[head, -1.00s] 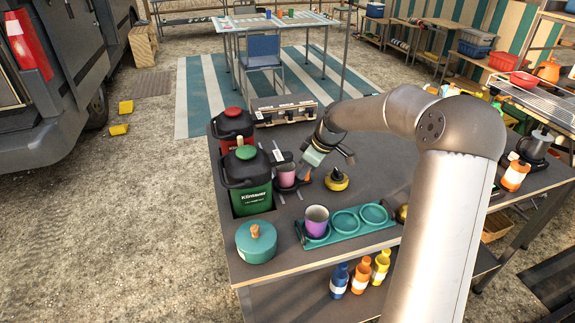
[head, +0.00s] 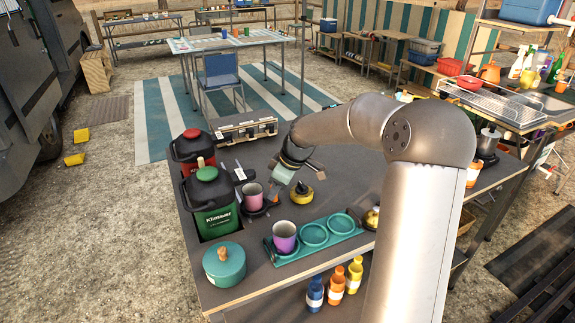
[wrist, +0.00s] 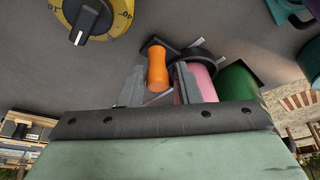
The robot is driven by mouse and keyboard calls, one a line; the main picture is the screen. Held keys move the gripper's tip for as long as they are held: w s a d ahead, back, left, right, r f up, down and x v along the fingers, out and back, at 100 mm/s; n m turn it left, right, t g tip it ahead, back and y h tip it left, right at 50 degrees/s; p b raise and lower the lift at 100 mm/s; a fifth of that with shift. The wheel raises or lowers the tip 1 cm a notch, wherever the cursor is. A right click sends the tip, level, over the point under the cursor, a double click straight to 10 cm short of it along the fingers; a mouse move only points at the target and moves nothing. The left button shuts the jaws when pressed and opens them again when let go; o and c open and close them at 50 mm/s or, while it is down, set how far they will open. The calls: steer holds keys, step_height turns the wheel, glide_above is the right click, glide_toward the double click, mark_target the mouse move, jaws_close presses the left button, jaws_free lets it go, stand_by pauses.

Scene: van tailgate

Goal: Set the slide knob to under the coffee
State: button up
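A pink cup (head: 252,197) sits in a dark holder beside the green-bodied dispenser (head: 211,203); a red dispenser (head: 193,152) stands behind it. An orange knob (wrist: 157,66) on a dark base sits close to the pink cup, which also shows in the wrist view (wrist: 201,82). My gripper (head: 276,187) is low over the table, right of the pink cup. In the wrist view my gripper (wrist: 158,82) has its fingers apart, with the orange knob between them in the picture. I cannot tell whether they touch it. Which dispenser holds coffee is not readable.
A yellow dial (head: 301,194) is right of my gripper. A teal tray (head: 345,226) with a purple cup (head: 284,236) lies in front. A teal pot (head: 224,263) stands at the front left corner. A long panel (head: 245,132) lies along the back edge.

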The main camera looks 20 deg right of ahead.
steer(key=v, duration=1.6)
steer(key=shift+p, duration=0.4)
steer(key=shift+s, duration=0.1)
steer(key=s+a+f+m+h+p, duration=0.1)
steer(key=s+a+f+m+p, duration=0.1)
steer(key=s, duration=0.7)
steer(key=s+a+f+m+g+h+p, duration=0.1)
steer(key=s+a+m, duration=0.3)
steer(key=s, duration=0.6)
steer(key=s+a+f+m+g+h+p, duration=0.1)
steer(key=s+a+f+m+p, duration=0.2)
steer(key=s+a, duration=0.3)
steer(key=s, duration=0.4)
steer(key=shift+f+m, duration=0.25)
steer(key=shift+m, duration=0.05)
